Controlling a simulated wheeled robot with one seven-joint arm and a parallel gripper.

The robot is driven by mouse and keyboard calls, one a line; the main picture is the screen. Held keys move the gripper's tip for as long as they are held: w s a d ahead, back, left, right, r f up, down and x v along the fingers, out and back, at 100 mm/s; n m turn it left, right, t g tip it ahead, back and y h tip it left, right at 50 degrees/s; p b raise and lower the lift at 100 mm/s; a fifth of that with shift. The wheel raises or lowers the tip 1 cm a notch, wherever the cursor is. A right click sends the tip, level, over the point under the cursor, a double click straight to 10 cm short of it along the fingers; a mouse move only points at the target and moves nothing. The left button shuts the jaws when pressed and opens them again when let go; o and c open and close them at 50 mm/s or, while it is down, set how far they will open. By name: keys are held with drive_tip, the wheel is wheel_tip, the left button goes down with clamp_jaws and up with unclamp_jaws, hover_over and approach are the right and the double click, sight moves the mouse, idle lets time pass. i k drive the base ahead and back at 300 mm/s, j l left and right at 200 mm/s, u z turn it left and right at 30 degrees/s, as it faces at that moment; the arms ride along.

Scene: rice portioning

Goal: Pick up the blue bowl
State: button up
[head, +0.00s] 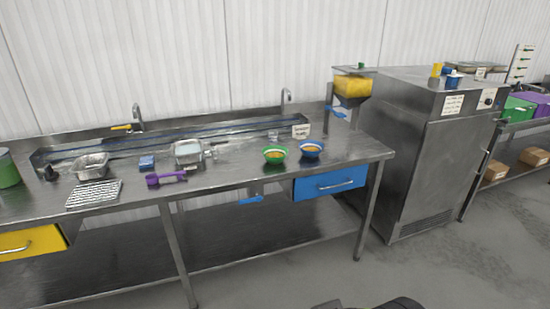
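The blue bowl (311,155) stands upright on the steel counter (235,175), near its right end. My gripper cannot be made out in the head view. Only dark parts, apparently of my own body, show at the bottom edge, well away from the counter.
A blue drawer (330,184) is under the counter's right end. A small sign (300,131) stands behind the bowls. A steel cabinet (440,160) stands right. Floor in front is clear.

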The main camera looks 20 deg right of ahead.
sight(309, 149)
drive_tip(key=i+l, duration=0.2)
drive_tip(key=i, duration=0.3)
drive_tip(key=i+l, duration=0.15)
drive_tip(key=i, duration=0.3)
drive_tip(key=i+l, duration=0.2)
drive_tip(key=i, duration=0.3)
drive_tip(key=i+l, duration=0.2)
drive_tip(key=i, duration=0.25)
drive_tip(key=i+l, duration=0.2)
drive_tip(key=i, duration=0.3)
drive_tip(key=z, duration=0.05)
